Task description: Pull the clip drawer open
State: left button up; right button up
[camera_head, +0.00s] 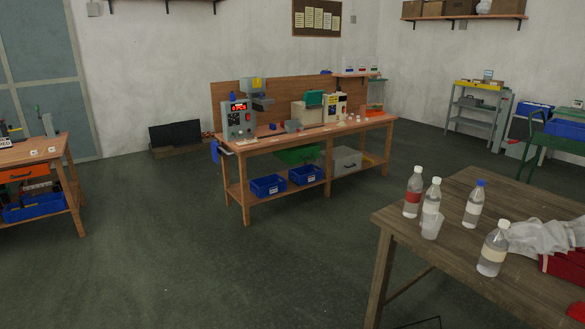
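An orange drawer front (20,173) shows under the top of the wooden bench (50,148) at the left edge. It seems to be shut and has a small dark handle. I cannot read a label, so I cannot tell whether it is the clip drawer. Neither of my grippers is in view.
A second wooden bench (300,139) with machines stands in the middle, with blue bins (268,186) on its lower shelf. A dark wooden table (450,225) with several bottles stands at the front right. The green floor (170,240) between them is clear.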

aim_at(295, 156)
jog(key=i, duration=1.95)
jog(key=i+u, duration=0.1)
jog(key=i, duration=0.85)
jog(key=i+l, duration=0.15)
jog(key=i, duration=0.85)
jog(key=i+l, duration=0.1)
jog(key=i, duration=0.85)
jog(key=u, duration=0.05)
